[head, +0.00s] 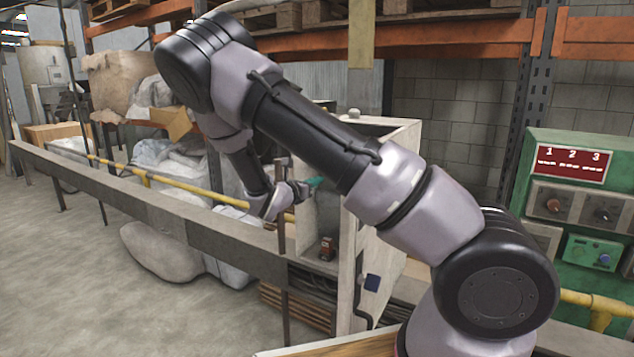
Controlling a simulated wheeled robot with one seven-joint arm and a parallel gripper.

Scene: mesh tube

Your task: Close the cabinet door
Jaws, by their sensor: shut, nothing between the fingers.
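The pale cabinet (376,180) stands upright in the middle of the head view, partly covered by my arm. Its left side looks open, and a small dark red object (327,247) sits low inside. A narrow brown upright edge (281,215) stands left of the opening; it may be the door seen nearly edge-on, but I cannot be sure. My gripper (314,183), with teal at its tips, is shut and empty at the cabinet's opening, just right of that edge. Whether it touches anything is unclear.
A long grey rail (150,215) and a yellow pipe (180,184) run along the left. Wrapped sacks (170,250) lie behind them. A green control panel (575,205) stands at right. The floor (70,290) at front left is clear.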

